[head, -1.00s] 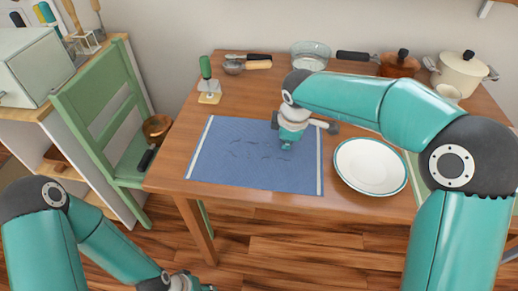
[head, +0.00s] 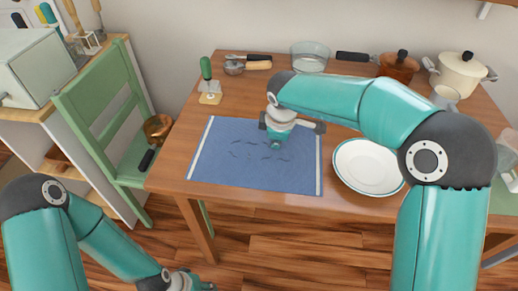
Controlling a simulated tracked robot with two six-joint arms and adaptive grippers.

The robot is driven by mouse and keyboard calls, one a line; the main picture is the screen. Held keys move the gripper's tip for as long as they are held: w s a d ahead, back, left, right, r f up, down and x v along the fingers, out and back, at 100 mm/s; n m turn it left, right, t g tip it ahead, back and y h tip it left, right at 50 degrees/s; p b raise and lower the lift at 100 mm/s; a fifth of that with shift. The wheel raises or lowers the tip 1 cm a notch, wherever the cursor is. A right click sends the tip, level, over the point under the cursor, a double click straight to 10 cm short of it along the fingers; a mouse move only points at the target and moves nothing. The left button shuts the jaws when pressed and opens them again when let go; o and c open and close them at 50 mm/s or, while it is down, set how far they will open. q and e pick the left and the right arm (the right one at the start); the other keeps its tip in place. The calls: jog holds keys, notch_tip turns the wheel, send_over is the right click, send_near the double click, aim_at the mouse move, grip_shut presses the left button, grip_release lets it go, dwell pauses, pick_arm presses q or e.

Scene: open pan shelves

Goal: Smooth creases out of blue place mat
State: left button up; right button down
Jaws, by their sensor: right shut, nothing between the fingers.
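The blue place mat (head: 225,172) lies on the wooden table near its front edge, with white stripes along its left and right ends. Several short dark crease marks show around its middle. My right gripper (head: 276,147) is shut and empty, pointing down over the upper right part of the mat. Its tip seems at or just above the cloth; I cannot tell whether it touches. My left gripper (head: 192,284) is low at the bottom edge of the view, below the table and away from the mat; its fingers are mostly cut off.
A white plate with a green rim (head: 368,166) stands just right of the mat. A green-handled tool on a block (head: 209,90) stands behind its left corner. A glass bowl (head: 309,57), brown pot (head: 398,67) and cream pot (head: 461,72) line the back. A green chair (head: 112,115) is at left.

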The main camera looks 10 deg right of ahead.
aim_at(252, 144)
jog(key=shift+w+a, duration=0.1)
jog(key=shift+a, duration=0.35)
jog(key=shift+w+a+p, duration=0.25)
jog(key=shift+a+p, duration=0.25)
jog(key=shift+a, duration=0.35)
jog(key=shift+a, duration=0.1)
jog(key=shift+w+a+p, duration=0.25)
jog(key=shift+a+p, duration=0.15)
jog(key=shift+a, duration=0.4)
jog(key=shift+w+a+f+p, duration=0.15)
jog(key=shift+a+p, duration=0.1)
jog(key=shift+a, duration=0.2)
jog(key=shift+w+a+r+p, duration=0.1)
jog(key=shift+a+p, duration=0.1)
jog(key=shift+a, duration=0.2)
jog(key=shift+a, duration=0.1)
